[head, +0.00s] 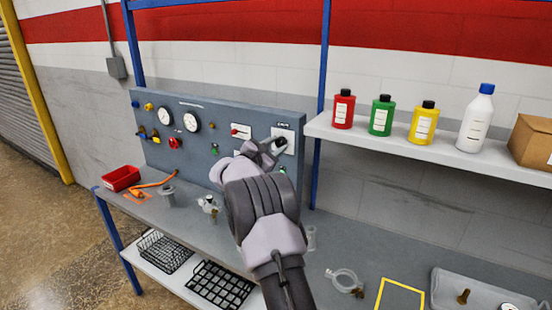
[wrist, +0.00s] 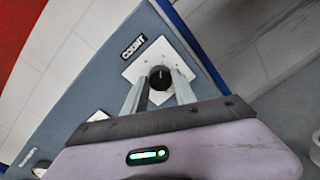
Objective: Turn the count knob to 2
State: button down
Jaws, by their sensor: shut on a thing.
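The count knob (wrist: 160,78) is a round black knob with a pale pointer line, on a white plate below the COUNT label (wrist: 133,47) in the wrist view. My gripper (wrist: 161,90) has one finger on each side of the knob and is shut on it. The plate's numbers are too small or hidden to read, so I cannot tell the knob's setting. In the head view my gripper (head: 270,148) is at the right end of the blue-grey panel (head: 225,118), over the white count plate (head: 288,137), and it hides most of the knob.
The panel also carries gauges (head: 192,121), a red knob (head: 175,142) and a switch plate (head: 241,131) left of my gripper. A shelf (head: 420,148) with several bottles and a box (head: 533,142) is to the right. Glassware stands on the bench (head: 240,225) below.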

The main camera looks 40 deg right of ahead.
jog(key=m+b, duration=0.1)
jog(key=b, duration=0.1)
jog(key=m+b, duration=0.2)
jog(key=b, duration=0.1)
jog(key=shift+f+m, duration=0.3)
jog(key=shift+f, duration=0.05)
jog(key=m+b, duration=0.3)
jog(key=b, duration=0.1)
jog(key=shift+s+t+b, duration=0.1)
jog(key=shift+t+b, duration=0.2)
jog(key=shift+r+m+y+b, duration=0.15)
jog(key=shift+m+b, duration=0.8)
jog(key=shift+m, duration=0.2)
jog(key=shift+r+m+y+b, duration=0.1)
jog(key=shift+m+y+b, duration=0.05)
jog(key=shift+m+b, duration=0.9)
jog(key=shift+m, duration=0.3)
jog(key=c, duration=1)
grip_release()
